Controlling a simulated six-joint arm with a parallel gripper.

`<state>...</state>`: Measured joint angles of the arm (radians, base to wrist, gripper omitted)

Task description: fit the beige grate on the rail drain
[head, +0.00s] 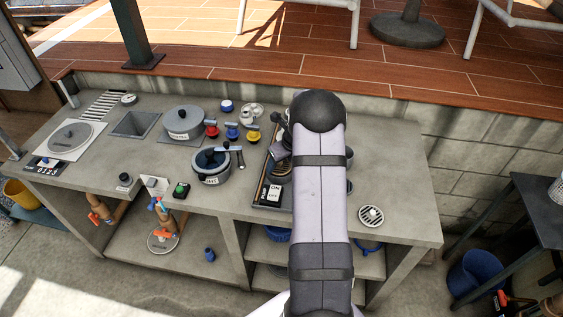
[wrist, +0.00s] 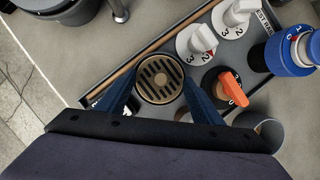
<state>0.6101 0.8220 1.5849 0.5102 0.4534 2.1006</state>
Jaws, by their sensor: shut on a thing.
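The round beige grate (wrist: 161,78) with dark slots shows in the wrist view, between the two dark blue fingers of my gripper (wrist: 161,88). The fingers are shut on it, one at each side. Beneath it is a grey panel (wrist: 222,62) with a wooden edge strip; I cannot tell whether the grate touches it. I cannot make out the rail drain for certain; the grate and fingers cover part of the panel.
Close right of the grate are an orange-handled knob (wrist: 232,90), white numbered dials (wrist: 195,42), a blue-topped fitting (wrist: 292,50) and a grey cup-like cylinder (wrist: 262,128). A round slotted grate (head: 370,215) lies on the counter's right side, with bare concrete around it. Pots (head: 184,122) stand left.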

